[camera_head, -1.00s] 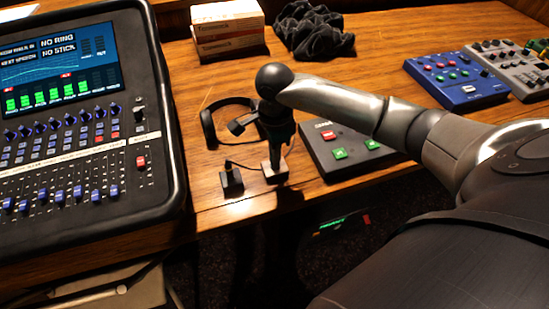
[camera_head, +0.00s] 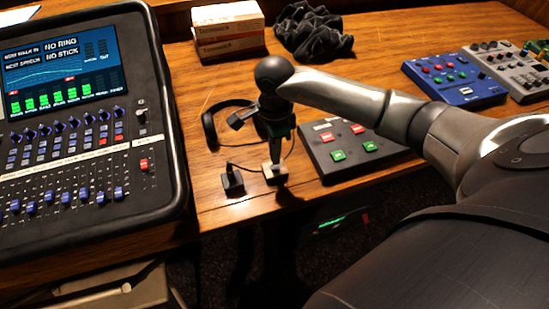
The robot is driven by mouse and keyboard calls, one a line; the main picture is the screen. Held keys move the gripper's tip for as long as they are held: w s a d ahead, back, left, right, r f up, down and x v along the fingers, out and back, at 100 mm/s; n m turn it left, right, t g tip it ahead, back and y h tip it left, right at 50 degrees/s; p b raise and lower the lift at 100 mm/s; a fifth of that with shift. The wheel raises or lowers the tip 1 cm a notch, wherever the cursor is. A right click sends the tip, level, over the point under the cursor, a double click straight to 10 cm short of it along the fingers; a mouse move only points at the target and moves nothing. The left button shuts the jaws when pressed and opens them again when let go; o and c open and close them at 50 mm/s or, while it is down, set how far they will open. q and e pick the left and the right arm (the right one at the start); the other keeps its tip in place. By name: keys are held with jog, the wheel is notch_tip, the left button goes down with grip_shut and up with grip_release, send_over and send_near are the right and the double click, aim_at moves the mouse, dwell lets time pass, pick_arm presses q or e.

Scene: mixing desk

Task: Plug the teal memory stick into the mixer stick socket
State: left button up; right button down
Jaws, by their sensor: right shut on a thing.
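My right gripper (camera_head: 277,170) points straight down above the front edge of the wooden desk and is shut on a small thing. Its fingers mostly hide that thing, and I cannot make out whether it is the teal memory stick. A small pale block (camera_head: 269,175) shows at the fingertips; I cannot tell whether the tips touch it. The mixer (camera_head: 160,145) stands at the left, well apart from the gripper. Its screen (camera_head: 62,60) reads NO RING and NO STICK. I cannot clearly make out its stick socket. My left gripper is not in view.
A black block (camera_head: 233,183) sits just left of the gripper, with a thin cable nearby. Headphones (camera_head: 209,130) lie behind. A button box (camera_head: 325,160) is close on the right. Boxes (camera_head: 229,32), dark cloth (camera_head: 314,33) and a blue pedal (camera_head: 455,80) lie farther back.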

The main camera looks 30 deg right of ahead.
jog(key=shift+r+p, duration=1.1)
jog(key=shift+r, duration=0.55)
